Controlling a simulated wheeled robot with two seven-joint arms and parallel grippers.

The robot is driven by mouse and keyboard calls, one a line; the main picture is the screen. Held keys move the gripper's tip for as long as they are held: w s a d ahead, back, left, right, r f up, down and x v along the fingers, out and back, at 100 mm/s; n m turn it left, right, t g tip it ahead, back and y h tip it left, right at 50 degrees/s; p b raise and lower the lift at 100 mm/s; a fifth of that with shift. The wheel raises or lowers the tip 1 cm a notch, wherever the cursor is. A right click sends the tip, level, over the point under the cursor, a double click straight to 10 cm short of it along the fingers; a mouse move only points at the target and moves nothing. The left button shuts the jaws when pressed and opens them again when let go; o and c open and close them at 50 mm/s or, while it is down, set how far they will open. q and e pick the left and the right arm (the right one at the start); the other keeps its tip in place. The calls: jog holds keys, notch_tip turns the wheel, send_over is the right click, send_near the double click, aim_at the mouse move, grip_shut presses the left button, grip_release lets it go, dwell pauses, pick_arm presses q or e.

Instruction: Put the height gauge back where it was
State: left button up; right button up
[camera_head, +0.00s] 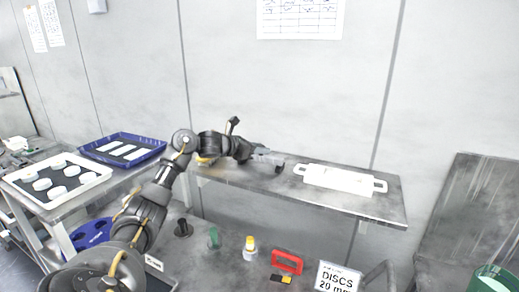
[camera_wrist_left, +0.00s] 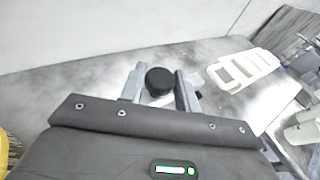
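My left gripper (camera_head: 268,157) is over the grey shelf (camera_head: 235,178), left of the white tray-like plate with handles. In the left wrist view, the two grey fingers (camera_wrist_left: 162,84) stand on either side of a black round-topped object (camera_wrist_left: 159,80). The object is close to both fingers, but I cannot tell if they grip it. In the head view, a small dark part (camera_head: 278,168) shows at the fingertips. This object may be the height gauge; its lower part is hidden or too small to make out. My right gripper is not in view.
The white plate with handles (camera_head: 339,179) lies on the shelf's right half. Below are a red frame (camera_head: 288,262), a yellow-capped bottle (camera_head: 250,246) and a "DISCS" sign (camera_head: 338,278). White and blue trays (camera_head: 152,137) stand on the left table.

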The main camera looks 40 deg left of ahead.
pick_arm(q)
jog(key=o, duration=0.4)
jog(key=shift+r, duration=0.1)
jog(key=shift+r+p, duration=0.25)
jog(key=shift+p, duration=0.1)
jog(key=b+v, duration=0.6)
jog(key=v, duration=0.6)
jog(key=shift+f+b, duration=0.1)
jog(key=shift+b, duration=0.3)
